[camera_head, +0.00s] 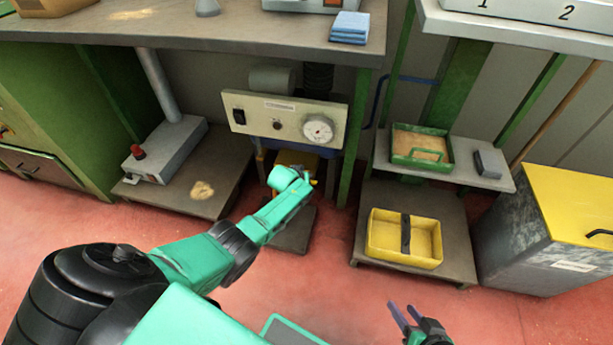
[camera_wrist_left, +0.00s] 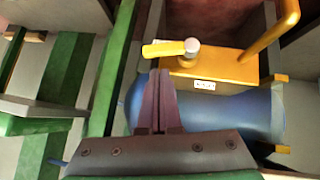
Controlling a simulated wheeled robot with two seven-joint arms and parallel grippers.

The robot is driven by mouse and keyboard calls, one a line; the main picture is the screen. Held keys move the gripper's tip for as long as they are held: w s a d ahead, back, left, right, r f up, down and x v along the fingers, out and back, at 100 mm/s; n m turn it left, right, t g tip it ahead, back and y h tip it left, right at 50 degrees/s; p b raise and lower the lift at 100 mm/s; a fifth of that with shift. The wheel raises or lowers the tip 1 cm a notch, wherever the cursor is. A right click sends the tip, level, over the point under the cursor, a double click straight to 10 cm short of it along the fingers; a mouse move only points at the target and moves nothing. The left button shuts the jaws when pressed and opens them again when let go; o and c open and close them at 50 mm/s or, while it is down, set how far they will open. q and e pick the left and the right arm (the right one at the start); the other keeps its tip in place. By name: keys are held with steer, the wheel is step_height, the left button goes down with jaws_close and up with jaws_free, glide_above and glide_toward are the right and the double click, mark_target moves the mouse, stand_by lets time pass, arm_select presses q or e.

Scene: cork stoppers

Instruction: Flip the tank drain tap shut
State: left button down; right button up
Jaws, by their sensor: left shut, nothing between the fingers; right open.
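The drain tap shows in the left wrist view as a yellow lever (camera_wrist_left: 165,48) on a round grey pivot (camera_wrist_left: 192,48). The lever lies sideways, pointing left from the pivot. The tap sits by a yellow-orange block (camera_wrist_left: 228,68) with a white label, beside the blue tank (camera_wrist_left: 240,112). My left gripper (camera_wrist_left: 159,74) is shut and empty, its tips just below the lever in that picture; I cannot tell whether they touch. In the head view my left arm hides the left fingers and most of the tap area. My right gripper (camera_head: 404,318) is open and empty, over the floor.
A panel with a dial (camera_head: 285,112) hangs under the workbench (camera_head: 230,30), above the tank. Green bench legs stand close by. To the right are a low shelf (camera_head: 450,255) with a yellow tray (camera_head: 376,236) and a yellow-topped bin (camera_head: 520,245). The red floor in front is clear.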

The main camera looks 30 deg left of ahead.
arm_select(q)
steer(key=w+r+p+v, duration=0.1)
steer(key=p+v, duration=1.1)
steer(key=shift+a+r, duration=0.6)
steer(key=shift+r, duration=0.1)
